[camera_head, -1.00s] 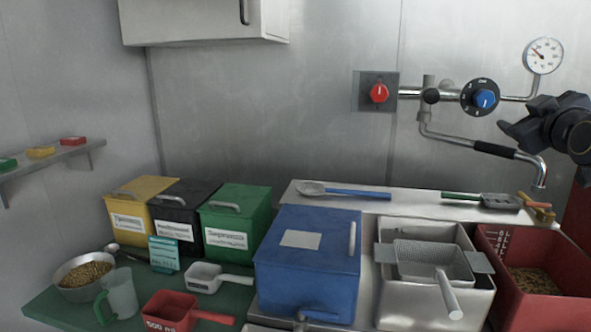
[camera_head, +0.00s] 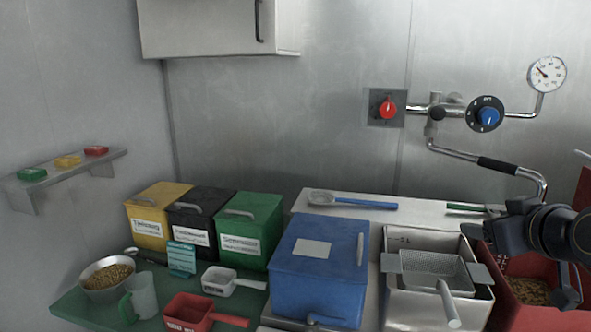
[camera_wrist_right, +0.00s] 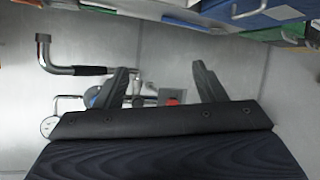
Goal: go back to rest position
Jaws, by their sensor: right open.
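My right gripper (camera_head: 515,232) is black and shows at the right edge of the head view, in front of the red bin (camera_head: 530,290) and the steel ledge. It hides part of both. In the wrist view its two fingers are spread wide with nothing between them (camera_wrist_right: 163,85); beyond them are the steel wall and the tap fittings. My left gripper is not in view.
A tap (camera_head: 500,166) with a red knob (camera_head: 388,108) and blue dial (camera_head: 487,117) is on the back wall. A sieve (camera_head: 432,275) rests over a steel container (camera_head: 412,308), beside a blue box (camera_head: 318,262). Coloured bins and scoops stand left. Space above them is clear.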

